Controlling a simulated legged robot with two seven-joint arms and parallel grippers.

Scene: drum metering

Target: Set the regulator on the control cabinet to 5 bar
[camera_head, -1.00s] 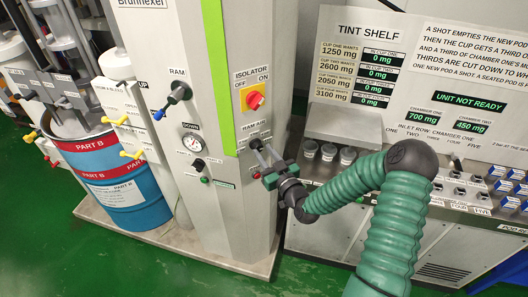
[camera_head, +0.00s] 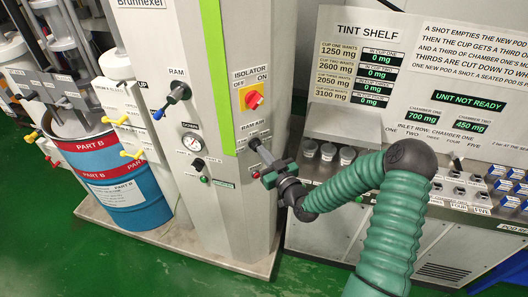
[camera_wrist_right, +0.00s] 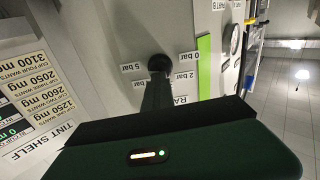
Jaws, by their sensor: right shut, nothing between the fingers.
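The regulator is a small black knob (camera_head: 254,143) under the RAM AIR label on the grey control cabinet (camera_head: 232,215). In the wrist view the black knob (camera_wrist_right: 159,62) shows ahead of the fingers, with labels 0 bar, 2 bar and 5 bar around it. I cannot read which mark it points to. My right gripper (camera_head: 263,153) is shut and empty, its fingertips at or just in front of the knob; I cannot tell whether they touch. The fingers (camera_wrist_right: 157,92) partly cover the knob in the wrist view. My left gripper is not in view.
The red isolator switch (camera_head: 254,99) sits just above the knob. The tint shelf (camera_head: 345,122) with cups stands close on the right.

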